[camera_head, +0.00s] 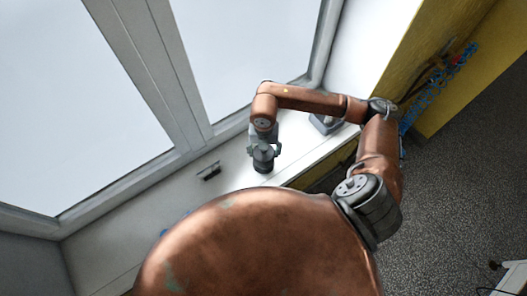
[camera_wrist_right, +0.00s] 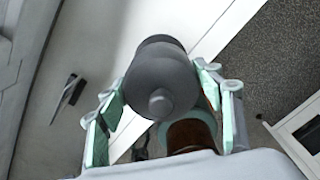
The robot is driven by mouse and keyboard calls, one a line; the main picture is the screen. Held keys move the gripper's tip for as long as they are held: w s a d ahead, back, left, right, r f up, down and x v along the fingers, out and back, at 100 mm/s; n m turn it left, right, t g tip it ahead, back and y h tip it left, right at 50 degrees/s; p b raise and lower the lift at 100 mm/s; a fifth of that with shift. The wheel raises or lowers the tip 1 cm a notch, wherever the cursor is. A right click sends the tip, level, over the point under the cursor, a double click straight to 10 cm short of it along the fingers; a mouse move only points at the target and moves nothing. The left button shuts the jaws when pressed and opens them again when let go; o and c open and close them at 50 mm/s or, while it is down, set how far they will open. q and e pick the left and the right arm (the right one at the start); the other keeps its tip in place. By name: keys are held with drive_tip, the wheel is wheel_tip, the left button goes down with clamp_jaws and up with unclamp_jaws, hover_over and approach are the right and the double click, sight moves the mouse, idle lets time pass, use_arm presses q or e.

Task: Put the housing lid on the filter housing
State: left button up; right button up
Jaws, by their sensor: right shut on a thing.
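My right gripper (camera_head: 263,148) points down over the white window sill, shut on a dark grey round piece that looks like the housing lid (camera_wrist_right: 158,82). In the right wrist view the lid's small round knob faces the camera, and the fingers of the right gripper (camera_wrist_right: 166,100) stand on either side of it. A dark round body, probably the filter housing (camera_head: 263,168), shows just below the gripper in the head view. The lid hides most of it in the wrist view, so I cannot tell whether the two touch. My left gripper is out of view.
A small black handle-like piece (camera_head: 208,171) lies on the sill to the left. A grey-blue object (camera_head: 325,123) stands on the sill to the right, behind my forearm. The window frame (camera_head: 190,140) runs along the back. Bare sill (camera_head: 235,160) lies between the black piece and the gripper.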

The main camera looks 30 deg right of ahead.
drive_tip(key=shift+f, duration=0.25)
idle(0.4)
drive_tip(key=shift+f+b, duration=1)
drive_tip(key=shift+f, duration=0.05)
drive_tip(key=shift+f, duration=0.2)
drive_tip(key=shift+f+b, duration=0.8)
drive_tip(key=shift+b, duration=0.05)
drive_tip(key=o, duration=1.2)
